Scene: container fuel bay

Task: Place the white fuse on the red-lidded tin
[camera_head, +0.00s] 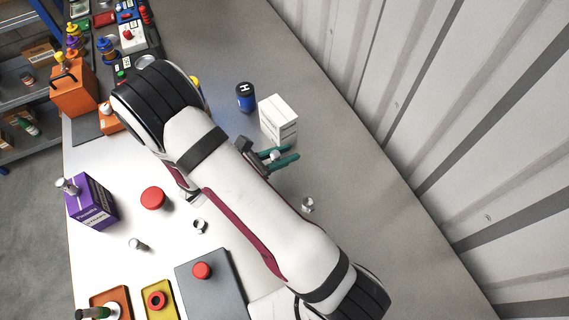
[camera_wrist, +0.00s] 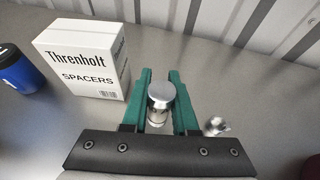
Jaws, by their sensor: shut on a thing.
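My gripper (camera_head: 283,158) has teal fingers and is shut on a small cylinder with a silver cap, which I take for the white fuse (camera_head: 275,155). In the wrist view the fuse (camera_wrist: 161,97) is upright between the fingers (camera_wrist: 160,88), cap towards the camera; most of its body is hidden below the cap. The red-lidded tin (camera_head: 152,198) stands on the pale bench left of my arm in the head view, with nothing on its lid. My gripper is on the other side of the arm, well away from the tin.
A white spacers box (camera_wrist: 82,62) and blue can (camera_head: 245,97) stand near my gripper. A small metal piece (camera_head: 308,204) lies beside it. Left are a purple box (camera_head: 93,204) and a loose cylinder (camera_head: 138,244). A grey plate (camera_head: 215,292) bears a red knob. A ribbed wall borders the bench.

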